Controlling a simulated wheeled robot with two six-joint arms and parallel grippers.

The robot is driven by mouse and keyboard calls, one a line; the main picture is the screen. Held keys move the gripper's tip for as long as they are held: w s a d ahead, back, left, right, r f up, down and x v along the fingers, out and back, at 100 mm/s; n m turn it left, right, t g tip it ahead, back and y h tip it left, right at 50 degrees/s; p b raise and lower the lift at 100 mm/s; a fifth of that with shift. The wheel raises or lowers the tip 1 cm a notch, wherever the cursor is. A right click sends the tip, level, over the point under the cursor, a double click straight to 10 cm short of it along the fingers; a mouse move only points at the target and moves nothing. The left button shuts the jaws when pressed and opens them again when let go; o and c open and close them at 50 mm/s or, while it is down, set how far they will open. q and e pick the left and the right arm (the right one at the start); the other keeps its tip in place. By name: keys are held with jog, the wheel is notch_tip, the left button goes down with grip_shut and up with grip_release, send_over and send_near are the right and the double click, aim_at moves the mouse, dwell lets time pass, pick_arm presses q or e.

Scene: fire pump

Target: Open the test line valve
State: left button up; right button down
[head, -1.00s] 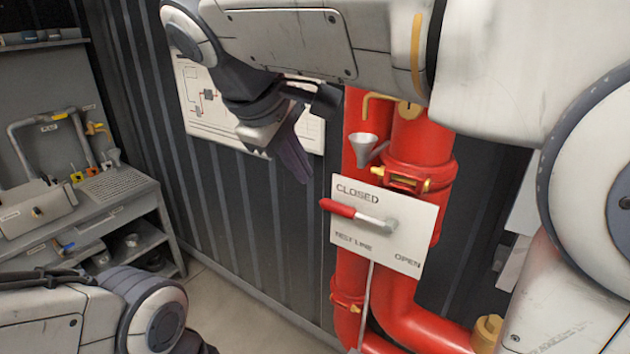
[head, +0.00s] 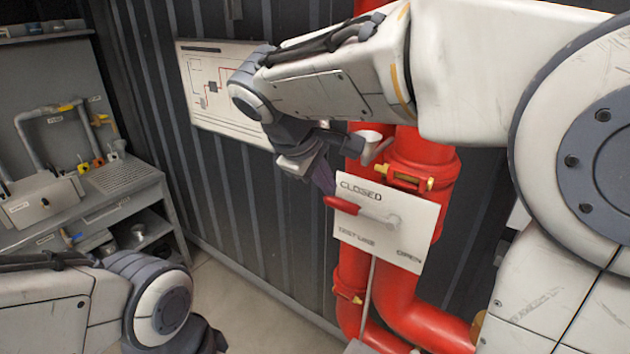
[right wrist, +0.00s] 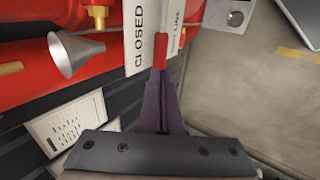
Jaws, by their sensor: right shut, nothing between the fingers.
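The test line valve is a lever with a red handle (head: 341,205) and a grey pivot end (head: 392,220). It is mounted on a white plate (head: 410,237) marked CLOSED at the upper left, TEST LINE below and OPEN at the lower right. The handle points left, below the word CLOSED. My right gripper (head: 328,188) is shut and empty, its fingertips close to the handle's left end. In the right wrist view the shut fingers (right wrist: 160,80) point at the red handle tip (right wrist: 160,50); I cannot tell whether they touch.
Red pipes (head: 415,310) run behind the plate. A grey funnel (head: 372,140) sits just above it and shows in the right wrist view (right wrist: 72,55). A diagram board (head: 215,95) hangs on the dark corrugated wall. A grey workbench (head: 110,190) stands at the left.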

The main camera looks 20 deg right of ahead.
aim_at(339, 203)
jog(key=p+x, duration=0.1)
jog(key=x, duration=0.4)
pick_arm(q)
jog(key=shift+r, duration=0.9)
jog(key=shift+a, duration=0.1)
pick_arm(e)
jog(key=shift+f, duration=0.15)
